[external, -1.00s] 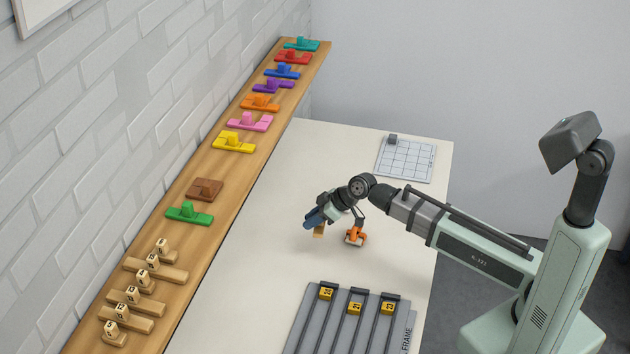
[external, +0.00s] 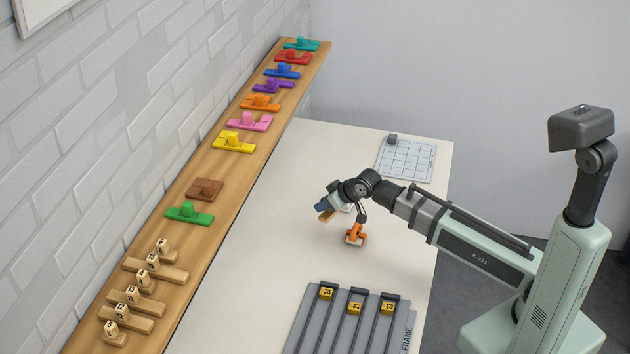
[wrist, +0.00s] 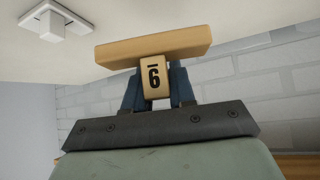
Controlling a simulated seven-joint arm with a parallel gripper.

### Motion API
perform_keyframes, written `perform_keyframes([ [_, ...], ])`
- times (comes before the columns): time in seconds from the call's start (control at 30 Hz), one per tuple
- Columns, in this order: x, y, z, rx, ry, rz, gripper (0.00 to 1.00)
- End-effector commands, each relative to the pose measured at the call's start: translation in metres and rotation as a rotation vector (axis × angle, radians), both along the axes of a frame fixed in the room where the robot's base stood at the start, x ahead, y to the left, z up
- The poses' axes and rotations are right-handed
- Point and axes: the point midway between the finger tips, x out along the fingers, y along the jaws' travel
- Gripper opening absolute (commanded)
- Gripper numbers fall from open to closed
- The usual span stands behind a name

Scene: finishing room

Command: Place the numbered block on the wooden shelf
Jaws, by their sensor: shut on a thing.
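My gripper (external: 322,208) is shut on a light wooden numbered block (wrist: 154,78), which has a longer wooden bar (wrist: 155,45) at its far end. In the wrist view the block sits between two blue fingers; its black mark looks like a 6 with a bar above it. In the external view the held piece (external: 327,216) is small, tilted and in the air above the white table. The wooden shelf (external: 172,252) runs along the brick wall, left of my gripper and apart from it.
Several numbered wooden pieces (external: 155,270) stand at the shelf's near end; green (external: 190,213), brown (external: 205,189) and other coloured pieces line it farther back. A grey slotted frame (external: 340,325) lies nearer.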

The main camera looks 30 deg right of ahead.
Motion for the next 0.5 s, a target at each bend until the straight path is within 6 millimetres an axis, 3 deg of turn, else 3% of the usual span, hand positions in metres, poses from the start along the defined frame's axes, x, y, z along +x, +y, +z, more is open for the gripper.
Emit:
perform_keyframes([
  [0.5,0.024,-0.153,-0.046,0.0,0.002,-0.217,0.0],
])
